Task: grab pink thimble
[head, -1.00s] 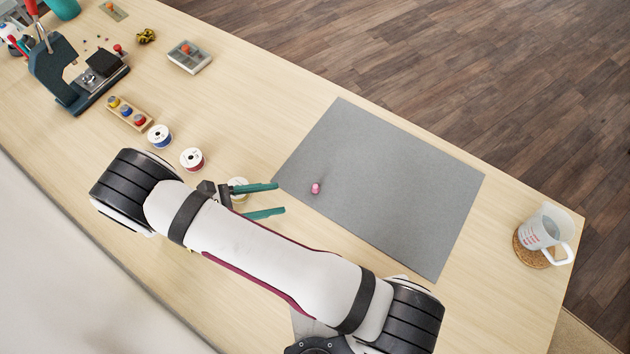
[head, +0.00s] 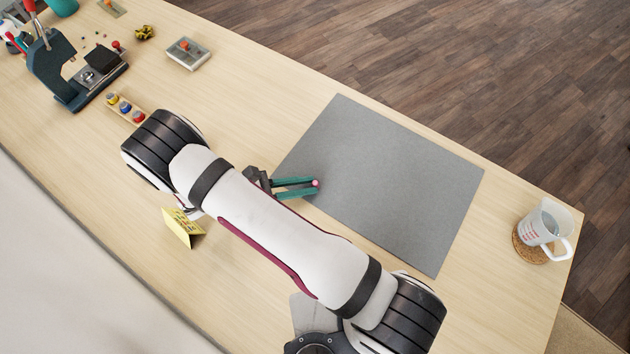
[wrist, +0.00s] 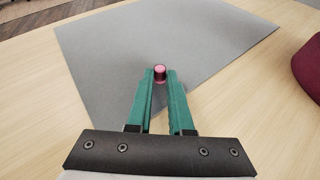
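The pink thimble (wrist: 160,73) stands upright near the left edge of the grey mat (head: 390,180), between the tips of my gripper's green fingers in the wrist view. My gripper (head: 316,186) has come in close together around the thimble (head: 316,183), one finger on each side, with the tips at its sides. The fingers (wrist: 161,78) look nearly parallel and touching the thimble or very close to it. The lower part of the thimble is partly hidden by the fingers. I cannot see it lifted clear of the mat.
The mat is otherwise bare. A measuring cup (head: 545,222) stands on a cork coaster at the right. A grey compartment box (head: 187,53) and a dark press (head: 80,72) are at the upper left.

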